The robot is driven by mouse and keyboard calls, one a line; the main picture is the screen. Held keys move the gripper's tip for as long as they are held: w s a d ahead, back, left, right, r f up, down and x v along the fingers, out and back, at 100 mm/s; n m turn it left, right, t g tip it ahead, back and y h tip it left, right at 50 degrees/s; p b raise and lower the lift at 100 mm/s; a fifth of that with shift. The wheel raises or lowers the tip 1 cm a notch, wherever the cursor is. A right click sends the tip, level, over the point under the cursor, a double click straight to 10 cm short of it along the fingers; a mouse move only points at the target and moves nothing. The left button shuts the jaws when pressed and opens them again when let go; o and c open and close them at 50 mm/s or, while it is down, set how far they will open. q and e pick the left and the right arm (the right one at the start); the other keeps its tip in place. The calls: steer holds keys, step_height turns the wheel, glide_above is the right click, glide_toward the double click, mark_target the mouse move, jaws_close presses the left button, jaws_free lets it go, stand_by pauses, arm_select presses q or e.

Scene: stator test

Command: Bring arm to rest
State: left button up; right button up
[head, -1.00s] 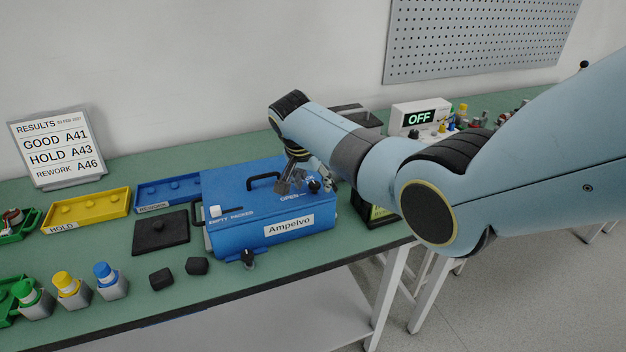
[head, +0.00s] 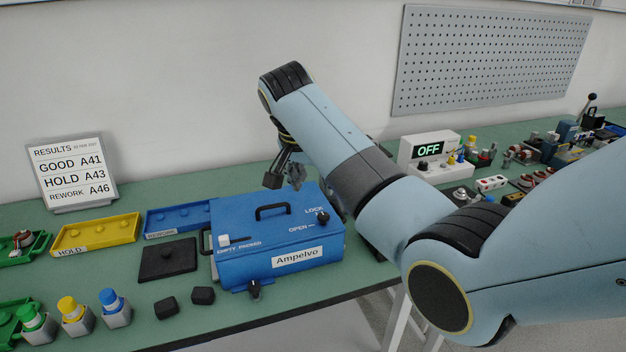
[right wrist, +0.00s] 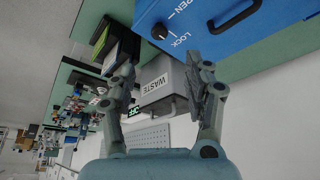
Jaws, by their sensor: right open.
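My right arm comes in from the right in the head view. My right gripper (head: 285,177) hangs above the back edge of the blue Ampelvo box (head: 280,236), clear of its handle and empty. In the right wrist view its two fingers (right wrist: 165,90) are spread apart with nothing between them. The blue box also shows at the top of the right wrist view (right wrist: 225,30), with its black LOCK/OPEN knob (right wrist: 159,31). In the head view the knob (head: 321,216) points toward LOCK. My left gripper is not in view.
A grey WASTE bin (right wrist: 163,85) stands beside the box. A meter reading OFF (head: 430,153) and many small parts are at the right. Yellow HOLD (head: 95,234) and blue REWORK trays, a black plate (head: 167,258) and coloured bottles are at the left. A wall stands behind.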

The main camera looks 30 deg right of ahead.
stand_by(0.4)
steer(key=s+f+n+g+b, duration=0.15)
steer(key=s+f+b, duration=0.25)
steer(key=s+f, duration=0.7)
steer(key=s+f+n+g+b, duration=0.15)
steer(key=s+f+b, duration=0.4)
steer(key=f, duration=0.95)
steer(key=s+f+g+b, duration=0.2)
steer(key=s+f, duration=0.8)
steer(key=f, duration=0.4)
steer(key=s+f+n+t+y+b, duration=0.3)
steer(key=s+f+n+b, duration=0.4)
steer(key=s+f, duration=1.6)
steer(key=s+n, duration=0.2)
steer(key=s, duration=0.1)
steer(key=shift+s+a+t, duration=0.3)
steer(key=shift+s+a, duration=0.05)
